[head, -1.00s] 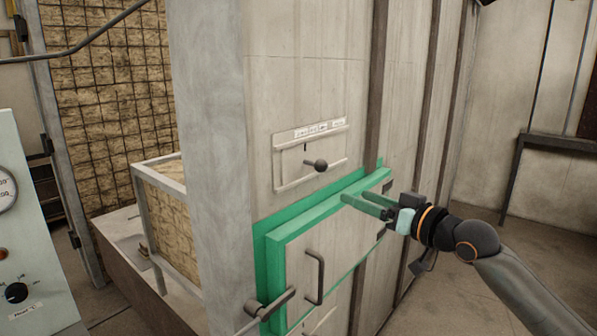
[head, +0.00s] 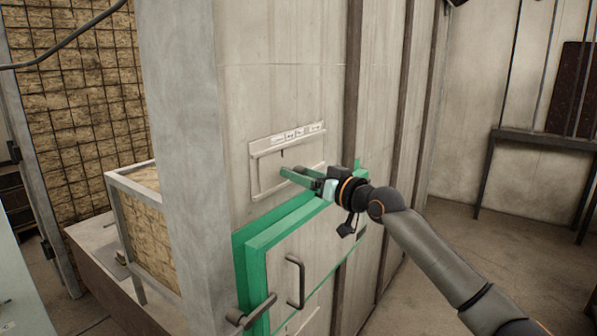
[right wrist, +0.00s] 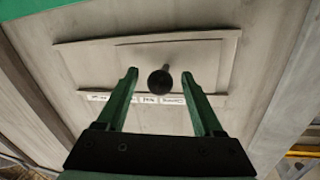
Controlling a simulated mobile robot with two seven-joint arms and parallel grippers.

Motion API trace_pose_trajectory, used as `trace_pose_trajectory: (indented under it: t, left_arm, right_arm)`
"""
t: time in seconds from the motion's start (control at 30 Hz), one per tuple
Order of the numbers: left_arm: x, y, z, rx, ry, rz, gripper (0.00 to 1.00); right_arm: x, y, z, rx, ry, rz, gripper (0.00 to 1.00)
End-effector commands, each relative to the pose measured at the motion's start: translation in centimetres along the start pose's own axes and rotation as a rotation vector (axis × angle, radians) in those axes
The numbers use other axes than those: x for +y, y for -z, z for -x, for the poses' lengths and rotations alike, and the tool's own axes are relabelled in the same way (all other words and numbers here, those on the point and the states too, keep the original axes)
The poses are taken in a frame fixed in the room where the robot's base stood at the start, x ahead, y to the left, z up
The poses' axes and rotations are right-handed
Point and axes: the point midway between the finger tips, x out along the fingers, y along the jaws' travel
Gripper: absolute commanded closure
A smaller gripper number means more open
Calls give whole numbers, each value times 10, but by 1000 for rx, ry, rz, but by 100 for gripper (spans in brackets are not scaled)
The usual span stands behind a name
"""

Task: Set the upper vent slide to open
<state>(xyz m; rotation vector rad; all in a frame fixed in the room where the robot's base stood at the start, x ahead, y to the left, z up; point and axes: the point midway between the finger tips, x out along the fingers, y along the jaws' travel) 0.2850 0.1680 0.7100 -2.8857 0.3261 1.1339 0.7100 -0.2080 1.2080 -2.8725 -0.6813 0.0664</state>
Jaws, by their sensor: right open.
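The upper vent slide (head: 265,173) is a pale plate in a raised frame on the grey wall, under a strip of small labels (head: 298,132). Its dark round knob (right wrist: 159,81) shows in the right wrist view, between the two green fingertips in the picture. I cannot tell whether the fingers reach around it or touch it. In the head view the knob is hidden behind my right gripper (head: 289,174), which is open and in front of the slide. The label strip also shows in the right wrist view (right wrist: 150,99), too blurred to read. My left gripper is not in view.
A green-framed door (head: 285,262) with a dark handle (head: 296,283) and a latch lever (head: 250,312) lies just below the slide. A grey upright post (head: 183,150) stands to the left. Open floor lies at the right.

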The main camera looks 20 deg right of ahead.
Motion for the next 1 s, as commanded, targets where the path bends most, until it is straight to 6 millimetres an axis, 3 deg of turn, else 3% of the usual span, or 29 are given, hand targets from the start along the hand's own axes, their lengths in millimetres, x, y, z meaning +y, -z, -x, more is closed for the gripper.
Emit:
trace_pose_trajectory:
  t: [0.47,1.0]
  left_arm:
    - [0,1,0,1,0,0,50]
    - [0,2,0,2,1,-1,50]
  right_arm:
    - [0,0,-9,0,0,1,32]
    - [0,0,-9,0,0,1,93]
